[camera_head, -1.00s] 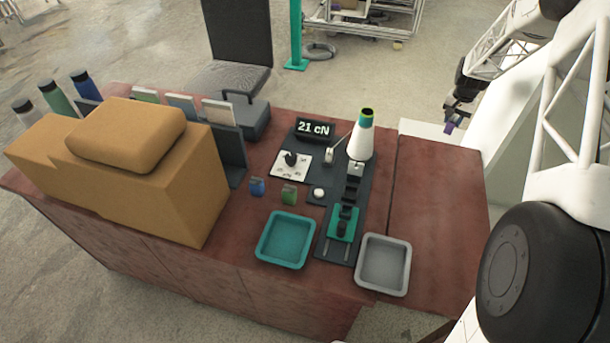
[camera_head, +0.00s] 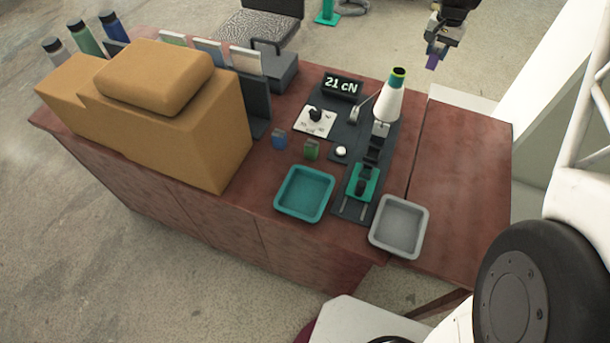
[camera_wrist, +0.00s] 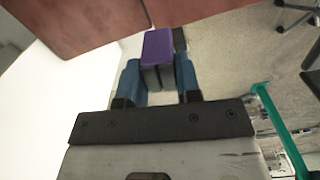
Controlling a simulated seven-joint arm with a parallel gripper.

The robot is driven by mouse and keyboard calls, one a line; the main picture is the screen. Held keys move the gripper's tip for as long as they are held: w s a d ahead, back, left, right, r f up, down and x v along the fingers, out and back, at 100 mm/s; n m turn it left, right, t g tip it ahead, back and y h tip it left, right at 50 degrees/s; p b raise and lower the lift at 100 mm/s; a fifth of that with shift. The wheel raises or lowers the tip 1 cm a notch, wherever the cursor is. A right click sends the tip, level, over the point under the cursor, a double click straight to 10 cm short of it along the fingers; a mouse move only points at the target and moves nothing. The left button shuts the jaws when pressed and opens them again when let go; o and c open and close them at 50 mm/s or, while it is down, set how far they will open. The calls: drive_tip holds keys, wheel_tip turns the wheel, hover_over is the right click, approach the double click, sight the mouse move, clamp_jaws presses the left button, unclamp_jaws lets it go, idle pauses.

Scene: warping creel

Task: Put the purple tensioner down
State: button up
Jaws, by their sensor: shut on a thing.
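The purple tensioner (camera_wrist: 158,46) is a small purple block with a grey part below it, held between the blue fingers of my gripper (camera_wrist: 159,78) in the wrist view. In the head view my gripper (camera_head: 436,50) is at the top right, beyond the far edge of the table. The purple tensioner shows there as a small purple piece (camera_head: 433,61) at the fingertips, in the air. A blue tensioner (camera_head: 279,139) and a green tensioner (camera_head: 311,150) stand on the table.
The teal tray (camera_head: 304,194) and grey tray (camera_head: 398,227) sit at the table's front. A dark test stand (camera_head: 345,205) with a cone and a "21 cN" display (camera_head: 342,86) lies between. A tan bulky box (camera_head: 185,130) fills the left. The table's right part (camera_head: 460,190) is clear.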

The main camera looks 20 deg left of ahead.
drive_tip(key=s+a+r+n, duration=0.1)
drive_tip(key=s+a+r, duration=0.5)
drive_tip(key=s+a, duration=0.35)
drive_tip(key=s+a+f, duration=0.3)
drive_tip(key=s+a, duration=0.2)
drive_tip(key=s, duration=0.6)
drive_tip(key=s+d+f, duration=0.1)
drive_tip(key=s+f, duration=0.3)
drive_tip(key=s, duration=0.8)
drive_tip(key=s+d+f, duration=0.2)
drive_tip(key=s+f, duration=0.2)
drive_tip(key=s, duration=0.9)
drive_tip(key=s+d+f+n, duration=0.1)
drive_tip(key=s+f, duration=0.4)
drive_tip(key=s, duration=0.7)
drive_tip(key=shift+s+d, duration=0.15)
drive_tip(key=shift+s, duration=0.25)
drive_tip(key=shift+w, duration=0.1)
drive_tip(key=w+a, duration=0.3)
drive_tip(key=w+a+f, duration=0.1)
drive_tip(key=w+a, duration=0.7)
drive_tip(key=shift+w+a+f, duration=0.1)
drive_tip(key=shift+w+f, duration=0.05)
drive_tip(key=shift+f, duration=0.15)
